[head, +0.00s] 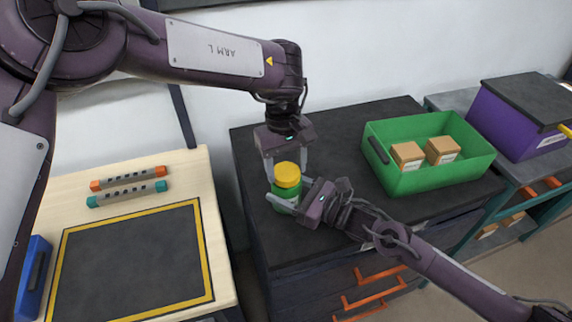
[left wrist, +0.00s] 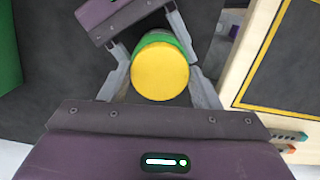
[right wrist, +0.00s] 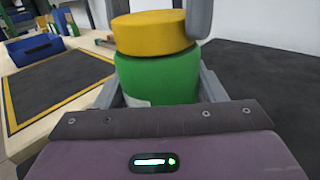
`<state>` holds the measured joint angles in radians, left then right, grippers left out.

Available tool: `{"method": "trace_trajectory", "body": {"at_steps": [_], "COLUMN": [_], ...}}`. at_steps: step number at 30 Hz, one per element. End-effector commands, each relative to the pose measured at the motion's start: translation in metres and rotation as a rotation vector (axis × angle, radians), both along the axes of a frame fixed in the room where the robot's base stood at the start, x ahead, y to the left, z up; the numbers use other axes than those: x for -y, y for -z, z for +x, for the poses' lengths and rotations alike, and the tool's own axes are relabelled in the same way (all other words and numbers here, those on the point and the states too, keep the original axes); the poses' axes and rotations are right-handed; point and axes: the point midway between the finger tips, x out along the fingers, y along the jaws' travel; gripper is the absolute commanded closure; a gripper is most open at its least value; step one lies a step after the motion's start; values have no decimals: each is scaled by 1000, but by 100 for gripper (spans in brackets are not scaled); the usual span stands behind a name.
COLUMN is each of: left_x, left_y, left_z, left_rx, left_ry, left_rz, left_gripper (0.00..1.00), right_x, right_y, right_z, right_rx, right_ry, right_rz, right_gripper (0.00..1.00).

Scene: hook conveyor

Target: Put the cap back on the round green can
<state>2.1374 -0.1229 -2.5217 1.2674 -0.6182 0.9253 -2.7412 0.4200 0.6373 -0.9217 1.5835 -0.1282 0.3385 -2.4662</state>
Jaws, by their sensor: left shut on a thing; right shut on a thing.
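The round green can (head: 283,199) stands upright near the left end of the dark cabinet top; it also shows in the right wrist view (right wrist: 160,82). The yellow cap (head: 287,175) sits over the can's top, and in the right wrist view (right wrist: 153,33) it looks slightly offset; I cannot tell whether it is seated. My left gripper (head: 286,168) comes from above and is shut on the cap, with the cap between its fingers in the left wrist view (left wrist: 160,71). My right gripper (head: 291,199) is shut on the can's body from the right side.
A green bin (head: 430,181) with two cardboard boxes (head: 408,155) stands right on the dark cabinet top (head: 345,150). A purple box (head: 520,125) is beyond it. At left, a light table (head: 185,175) holds a dark mat (head: 130,262) and two cylindrical tools (head: 128,178).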

Motion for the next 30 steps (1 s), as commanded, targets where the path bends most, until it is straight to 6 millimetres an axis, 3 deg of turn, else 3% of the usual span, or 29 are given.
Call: {"method": "trace_trajectory", "body": {"at_steps": [3, 11, 12, 17, 26, 30], "left_x": [0, 0, 0, 0, 0, 0], "left_y": [-1, -1, -1, -1, -2, -13], "left_z": [0, 0, 0, 0, 0, 1], "left_rx": [1, -1, -1, -1, 0, 3], "left_ry": [100, 108, 108, 107, 106, 106], "left_rz": [0, -2, -2, -1, -1, -1], "left_gripper": [65, 65, 42, 22, 22, 22], "right_x": [0, 0, 0, 0, 0, 0], "right_y": [0, 0, 0, 0, 0, 0], "right_z": [0, 0, 0, 0, 0, 0], "right_rx": [0, 0, 0, 0, 0, 0], "right_ry": [0, 0, 0, 0, 0, 0], "right_rz": [0, 0, 0, 0, 0, 0], "right_gripper": [100, 100, 100, 100, 100, 100]}}
